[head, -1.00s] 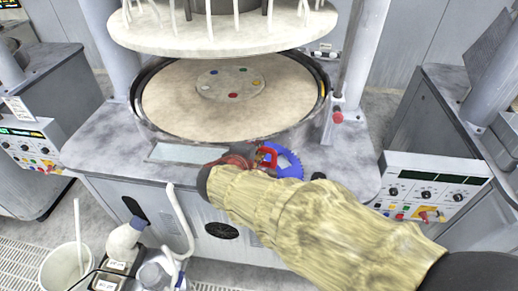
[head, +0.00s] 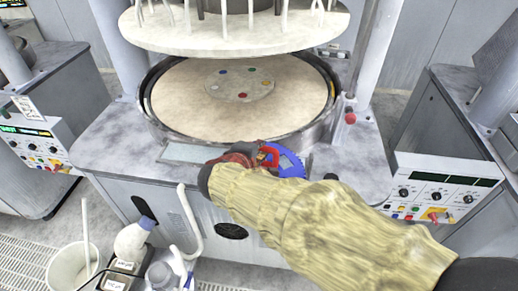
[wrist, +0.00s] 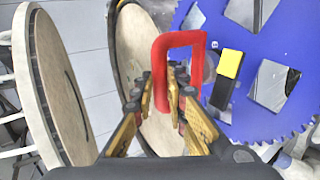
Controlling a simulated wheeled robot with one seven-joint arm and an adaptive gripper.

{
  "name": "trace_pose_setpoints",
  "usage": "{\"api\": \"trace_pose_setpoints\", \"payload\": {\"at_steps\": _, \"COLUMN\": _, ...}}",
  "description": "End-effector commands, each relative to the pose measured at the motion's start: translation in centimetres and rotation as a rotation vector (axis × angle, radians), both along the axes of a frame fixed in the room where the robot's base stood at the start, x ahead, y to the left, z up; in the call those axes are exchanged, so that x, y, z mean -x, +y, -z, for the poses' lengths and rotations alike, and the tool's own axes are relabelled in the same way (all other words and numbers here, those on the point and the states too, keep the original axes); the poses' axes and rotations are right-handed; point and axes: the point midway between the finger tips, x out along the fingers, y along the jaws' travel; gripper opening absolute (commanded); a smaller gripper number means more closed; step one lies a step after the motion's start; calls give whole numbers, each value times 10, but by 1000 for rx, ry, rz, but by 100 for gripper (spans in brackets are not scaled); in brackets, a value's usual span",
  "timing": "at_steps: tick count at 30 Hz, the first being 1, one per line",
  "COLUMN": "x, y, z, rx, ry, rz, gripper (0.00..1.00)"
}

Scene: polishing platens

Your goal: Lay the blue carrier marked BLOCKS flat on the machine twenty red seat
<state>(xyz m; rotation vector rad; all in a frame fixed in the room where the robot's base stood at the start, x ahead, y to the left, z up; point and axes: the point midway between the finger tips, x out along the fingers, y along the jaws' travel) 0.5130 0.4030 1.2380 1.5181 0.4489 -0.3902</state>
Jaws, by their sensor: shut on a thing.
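The blue carrier (head: 291,163) is a toothed disc with a red handle (head: 268,155). In the wrist view the carrier (wrist: 245,118) shows angular openings and a yellow-and-black piece. No marking on it can be read. My gripper (wrist: 174,88) is shut on the red handle (wrist: 153,70), holding the carrier at the platen's front edge in the head view. The round beige platen (head: 190,105) has a centre hub with coloured dots. The red seat (head: 242,96) is the dot at the hub's front. The machine's number cannot be read. My sleeve hides part of the bench.
A raised upper plate (head: 235,32) with hanging white tubes is above the platen. Grey posts stand at both sides. A control panel (head: 440,189) is at right, another (head: 38,145) at left. A bucket (head: 72,268) and bottles (head: 134,238) stand at the lower left.

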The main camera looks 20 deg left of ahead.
Motion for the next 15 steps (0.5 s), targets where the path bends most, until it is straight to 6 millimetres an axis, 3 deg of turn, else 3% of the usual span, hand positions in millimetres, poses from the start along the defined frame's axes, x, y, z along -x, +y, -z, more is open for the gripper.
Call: {"api": "trace_pose_setpoints", "payload": {"at_steps": 15, "x": -33, "y": 20, "z": -4, "rx": -6, "ry": -7, "rz": 1, "gripper": 0}}
